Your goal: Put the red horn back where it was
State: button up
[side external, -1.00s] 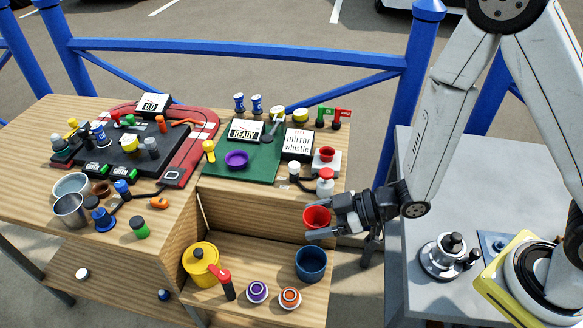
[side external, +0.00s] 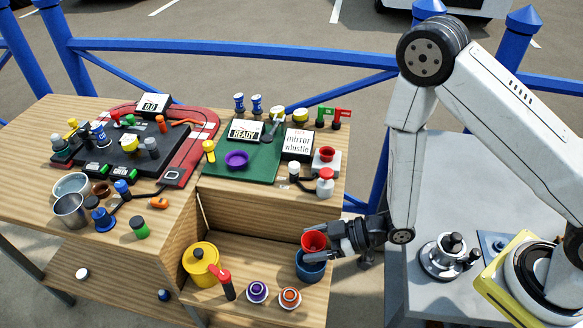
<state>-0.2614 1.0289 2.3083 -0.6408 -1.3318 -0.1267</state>
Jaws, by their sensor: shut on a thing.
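The red horn (side external: 312,241), a flared red cup shape, is between the jaws of my gripper (side external: 318,246) in the side external view. My gripper is shut on it and points left. The horn appears just above the blue cup (side external: 311,268) on the lower shelf, overlapping its far rim in the picture. I cannot tell whether the two touch. The horn's underside is hidden by the lower finger.
The lower shelf (side external: 265,265) also holds a yellow pot (side external: 201,264), a red-handled tool (side external: 221,279), and purple (side external: 257,291) and orange (side external: 290,298) round pieces. A white bottle with a red top (side external: 325,182) stands at the upper table's edge. Blue railings run behind.

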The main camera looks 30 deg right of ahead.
jog(key=w+a+f, duration=0.5)
jog(key=w+f, duration=0.4)
jog(key=w, duration=0.3)
jog(key=shift+a+f, duration=0.15)
jog(key=shift+a, duration=0.05)
jog(key=shift+w+f, duration=0.1)
jog(key=shift+w, duration=0.05)
jog(key=shift+w+a+f, duration=0.1)
jog(key=shift+w+f, duration=0.1)
jog(key=shift+f, duration=1.5)
jog(key=shift+f, duration=0.6)
jog(key=o, duration=1.3)
jog(key=shift+o, duration=0.2)
